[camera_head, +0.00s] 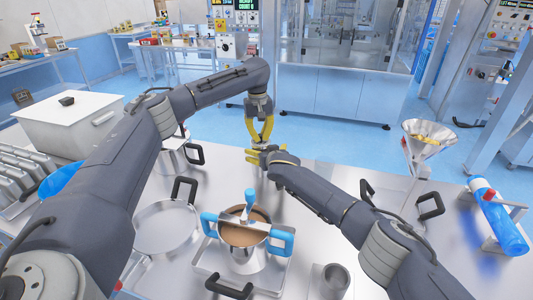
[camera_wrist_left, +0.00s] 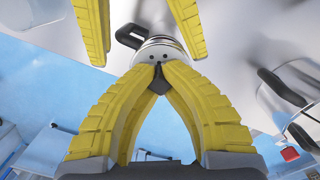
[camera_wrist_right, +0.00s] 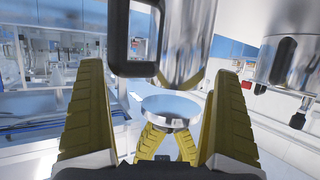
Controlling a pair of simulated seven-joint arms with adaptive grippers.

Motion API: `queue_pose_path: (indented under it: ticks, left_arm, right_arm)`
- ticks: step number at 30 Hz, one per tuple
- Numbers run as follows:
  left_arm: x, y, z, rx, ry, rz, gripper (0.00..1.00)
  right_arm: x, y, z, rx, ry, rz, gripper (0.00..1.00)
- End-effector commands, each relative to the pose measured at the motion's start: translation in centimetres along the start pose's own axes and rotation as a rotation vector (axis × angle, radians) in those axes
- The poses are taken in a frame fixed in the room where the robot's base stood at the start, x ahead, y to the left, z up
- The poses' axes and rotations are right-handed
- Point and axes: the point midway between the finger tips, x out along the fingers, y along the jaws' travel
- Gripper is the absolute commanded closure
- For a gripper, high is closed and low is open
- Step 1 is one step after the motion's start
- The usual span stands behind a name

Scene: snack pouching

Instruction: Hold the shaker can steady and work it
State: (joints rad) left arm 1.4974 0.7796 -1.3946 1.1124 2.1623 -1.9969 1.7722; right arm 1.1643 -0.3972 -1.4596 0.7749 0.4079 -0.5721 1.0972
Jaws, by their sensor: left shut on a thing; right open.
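The shaker can (camera_wrist_left: 158,50) shows as a small silvery round body with dark holes in the left wrist view. My left gripper (camera_head: 260,132) is shut at it, its fingertips (camera_wrist_left: 158,78) close together at its edge. In the right wrist view a shiny round face of the can (camera_wrist_right: 170,108) lies between my right fingers, with the yellow left fingers under it. My right gripper (camera_wrist_right: 160,105) is open around the can, and I cannot tell whether it touches. In the head view my right gripper (camera_head: 266,156) is just below the left one, and the can is mostly hidden.
A pot with blue handles (camera_head: 243,230) holds brown contents on the table (camera_head: 310,240). A wide pan (camera_head: 165,230) stands left of it. A funnel (camera_head: 425,135) and a blue roll (camera_head: 500,225) stand at right. A lidded white box (camera_head: 70,120) is at left.

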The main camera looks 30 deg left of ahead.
Motion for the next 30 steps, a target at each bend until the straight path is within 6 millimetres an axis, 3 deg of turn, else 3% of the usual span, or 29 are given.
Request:
queue_pose_path:
  ticks: [8,30]
  left_arm:
    - [-0.01,0.01,0.00,0.000,0.000,0.000,1.00]
    - [0.03,-0.01,0.01,0.000,0.000,-0.001,1.00]
  right_arm:
    - [0.02,0.02,0.01,0.000,0.000,0.000,0.00]
    - [0.02,0.07,0.01,0.001,0.000,0.001,0.86]
